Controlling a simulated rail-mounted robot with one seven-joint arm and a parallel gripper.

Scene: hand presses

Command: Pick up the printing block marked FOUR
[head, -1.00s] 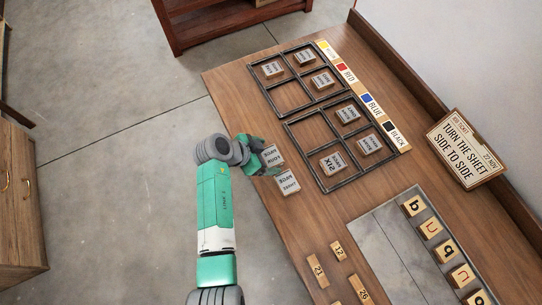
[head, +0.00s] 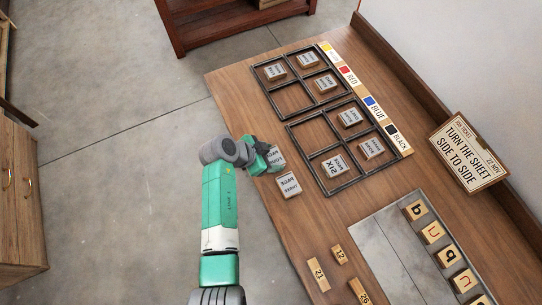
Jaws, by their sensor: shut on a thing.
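My gripper (head: 267,157), green, is shut on a small grey-faced block (head: 277,155) at the table's left edge. The block's lettering is small and partly covered by the fingers; it looks like FOUR, but I cannot read it surely. I cannot tell whether the block is clear of the table. A similar block (head: 289,185) with blurred lettering lies on the wood just below it, apart from the gripper.
Two dark metal frames (head: 322,191) with compartments hold several similar blocks, one marked SIX (head: 334,167). A grey slab (head: 383,245) bears letter blocks, and numbered wooden pieces (head: 318,273) lie left of it. A job ticket sign (head: 468,150) stands at right.

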